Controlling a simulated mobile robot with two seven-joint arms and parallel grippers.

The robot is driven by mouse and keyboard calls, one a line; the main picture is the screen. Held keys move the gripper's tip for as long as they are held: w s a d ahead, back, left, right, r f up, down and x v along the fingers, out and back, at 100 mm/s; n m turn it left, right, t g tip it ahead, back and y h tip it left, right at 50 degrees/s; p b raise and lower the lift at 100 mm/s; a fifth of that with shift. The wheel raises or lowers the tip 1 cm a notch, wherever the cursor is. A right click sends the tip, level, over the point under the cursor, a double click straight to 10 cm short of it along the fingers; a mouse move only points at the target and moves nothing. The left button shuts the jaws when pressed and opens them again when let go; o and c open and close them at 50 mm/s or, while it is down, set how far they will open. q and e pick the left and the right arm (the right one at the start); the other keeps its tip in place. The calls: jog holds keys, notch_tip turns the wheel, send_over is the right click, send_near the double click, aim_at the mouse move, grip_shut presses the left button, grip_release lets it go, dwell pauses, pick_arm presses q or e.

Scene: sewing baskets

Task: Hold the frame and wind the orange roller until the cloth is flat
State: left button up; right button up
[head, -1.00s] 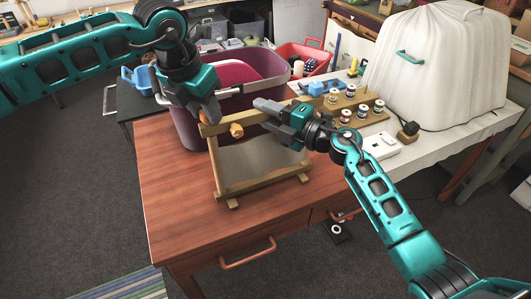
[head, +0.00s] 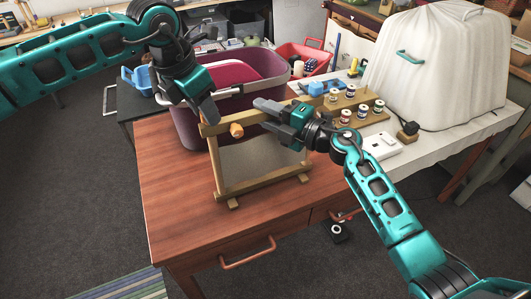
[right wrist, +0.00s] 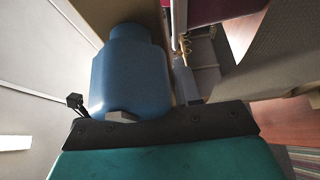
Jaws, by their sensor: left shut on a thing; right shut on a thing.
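The wooden frame (head: 219,178) stands upright on the brown table, with a grey cloth (head: 262,160) stretched inside it. The cloth looks fairly even at this size. The orange roller knob (head: 236,130) sticks out toward me near the top bar, between my grippers. My left gripper (head: 208,110) is shut at the frame's upper left corner; its fingers hide the part they grasp. In the right wrist view the grey cloth (right wrist: 265,70) shows at the right.
A purple basket (head: 190,130) stands close behind the frame. Thread spools on a wooden rack (head: 350,102) and a covered machine (head: 435,65) are on the white table to the right. The brown table (head: 165,190) is clear to the left and in front.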

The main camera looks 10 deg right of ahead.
pick_arm(q)
jog(key=shift+w+m, duration=0.1)
jog(key=shift+m, duration=0.4)
jog(key=shift+m, duration=0.3)
jog(key=o, duration=0.7)
jog(key=shift+r, duration=0.15)
jog(key=shift+r, duration=2.9)
jog(key=shift+r, duration=3.5)
